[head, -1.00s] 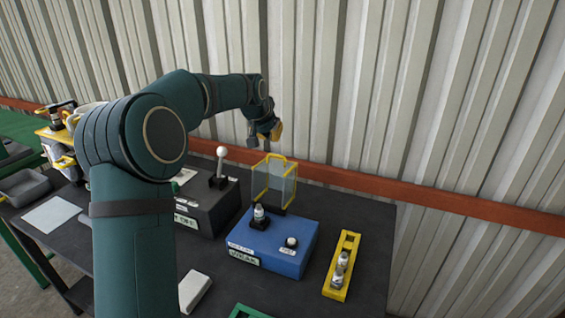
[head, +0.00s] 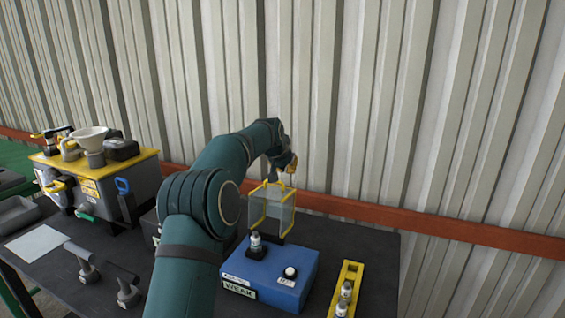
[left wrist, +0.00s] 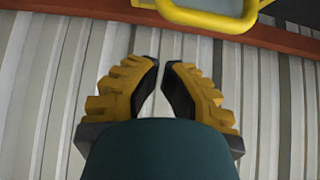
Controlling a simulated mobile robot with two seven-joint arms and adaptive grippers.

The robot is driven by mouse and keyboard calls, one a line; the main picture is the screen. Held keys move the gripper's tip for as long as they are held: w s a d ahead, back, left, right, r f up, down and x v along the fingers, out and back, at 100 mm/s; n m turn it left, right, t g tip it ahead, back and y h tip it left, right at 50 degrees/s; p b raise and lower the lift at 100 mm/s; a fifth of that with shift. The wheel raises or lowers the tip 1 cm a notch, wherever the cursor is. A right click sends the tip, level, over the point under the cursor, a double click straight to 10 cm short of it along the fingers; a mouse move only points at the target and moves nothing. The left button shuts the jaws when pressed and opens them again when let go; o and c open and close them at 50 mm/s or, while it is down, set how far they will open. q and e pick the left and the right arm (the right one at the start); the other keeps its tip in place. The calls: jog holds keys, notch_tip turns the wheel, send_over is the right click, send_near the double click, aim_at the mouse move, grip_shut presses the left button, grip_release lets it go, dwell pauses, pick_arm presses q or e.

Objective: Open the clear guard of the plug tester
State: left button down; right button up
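The plug tester is a blue box (head: 262,276) on the dark table, with a label reading WEAK. Its clear guard (head: 272,210), a yellow-framed pane, stands upright at the back of the box, clear of the plug (head: 255,243) and the white button (head: 290,271). My left gripper (head: 290,170) is just above and behind the guard's top edge, seemingly apart from it. In the left wrist view, its yellow fingers (left wrist: 161,68) have their tips nearly together with nothing between them. The guard's yellow frame (left wrist: 210,20) shows beyond the tips. My right gripper is out of view.
A yellow rack (head: 350,280) with small plugs stands right of the tester. A grey box with a yellow top (head: 143,160), carrying a funnel, is at the left. The corrugated wall and red rail (head: 420,226) are close behind.

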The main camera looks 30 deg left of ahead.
pick_arm(q)
jog(key=shift+s+f+b, duration=0.6)
jog(key=shift+f+b, duration=0.05)
jog(key=shift+f, duration=0.25)
jog(key=shift+s+d, duration=0.15)
jog(key=shift+s, duration=0.55)
